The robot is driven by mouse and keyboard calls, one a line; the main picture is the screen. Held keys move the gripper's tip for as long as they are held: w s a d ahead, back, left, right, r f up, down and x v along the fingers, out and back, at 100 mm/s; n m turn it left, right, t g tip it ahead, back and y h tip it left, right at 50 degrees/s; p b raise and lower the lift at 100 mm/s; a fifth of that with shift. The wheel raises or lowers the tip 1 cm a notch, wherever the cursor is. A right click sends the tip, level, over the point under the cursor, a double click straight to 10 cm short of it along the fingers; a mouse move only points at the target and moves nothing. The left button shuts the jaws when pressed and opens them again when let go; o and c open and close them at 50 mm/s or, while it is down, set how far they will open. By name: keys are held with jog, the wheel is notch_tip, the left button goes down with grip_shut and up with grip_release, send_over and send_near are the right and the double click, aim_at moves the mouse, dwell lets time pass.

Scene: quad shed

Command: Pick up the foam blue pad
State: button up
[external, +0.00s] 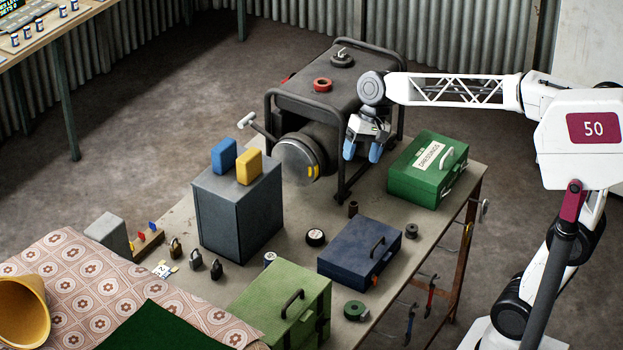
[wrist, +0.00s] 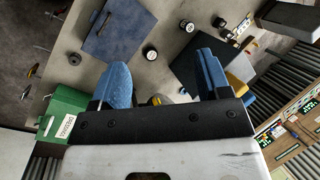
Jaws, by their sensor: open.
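The foam blue pad (external: 224,156) stands upright on top of a dark grey box (external: 238,210), beside a yellow pad (external: 249,167). In the wrist view, the yellow pad (wrist: 237,85) shows partly behind my right-hand finger, with a bit of blue next to it that looks like the blue pad (wrist: 247,98). My gripper (external: 362,150) has blue fingertips. It is open and empty, in front of the generator, well to the right of the pads and apart from them. In the wrist view my gripper (wrist: 164,82) shows a wide gap between its fingers.
The black-framed generator (external: 335,85) stands behind the pads, its round end close to the box. A green dressings case (external: 427,168), a navy case (external: 360,252) and a light green case (external: 280,305) stand on the workbench (external: 330,205). Small padlocks (external: 196,260) lie before the box.

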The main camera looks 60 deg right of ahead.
jog(key=w+m+y, duration=0.4)
jog(key=w+m, duration=0.1)
jog(key=w, duration=1.7)
jog(key=m+y, duration=0.5)
jog(key=m, duration=0.1)
send_near(227, 150)
jog(key=w+a, duration=0.2)
jog(key=w, duration=0.1)
jog(key=shift+g, duration=0.3)
jog(key=f, duration=0.4)
jog(key=shift+s+a+f, duration=0.1)
jog(key=shift+s, duration=0.25)
jog(key=shift+a, duration=0.1)
jog(key=shift+x, duration=2.4)
jog(key=c, duration=1)
